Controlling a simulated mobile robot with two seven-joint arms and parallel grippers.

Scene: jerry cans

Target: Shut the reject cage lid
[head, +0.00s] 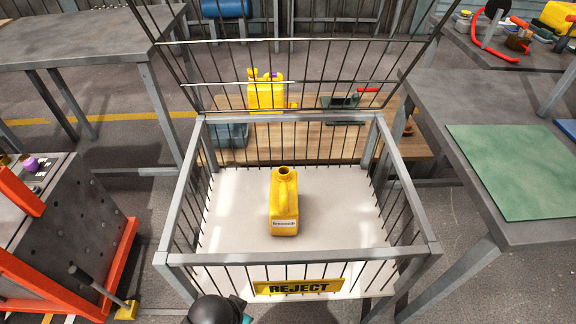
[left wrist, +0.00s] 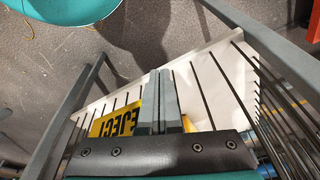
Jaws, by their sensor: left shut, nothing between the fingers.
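The reject cage (head: 300,258) is a grey metal frame with wire sides and a yellow REJECT sign (head: 298,287) on its front. Its wire lid (head: 320,82) stands raised at the back, leaving the top open. A yellow jerry can (head: 284,205), uncapped, stands upright on the white cage floor. A dark part of my left arm (head: 215,310) shows at the bottom edge, in front of the cage. In the left wrist view my left gripper (left wrist: 160,73) is shut and empty, overlapping the sign (left wrist: 115,124); I cannot tell whether it touches the cage. My right gripper is out of view.
A grey table (head: 480,205) with a green mat (head: 515,168) stands close on the right. An orange-framed machine (head: 75,225) is at left. Behind the cage is a wooden surface (head: 330,145) with another yellow can (head: 265,95). A grey table (head: 90,40) stands back left.

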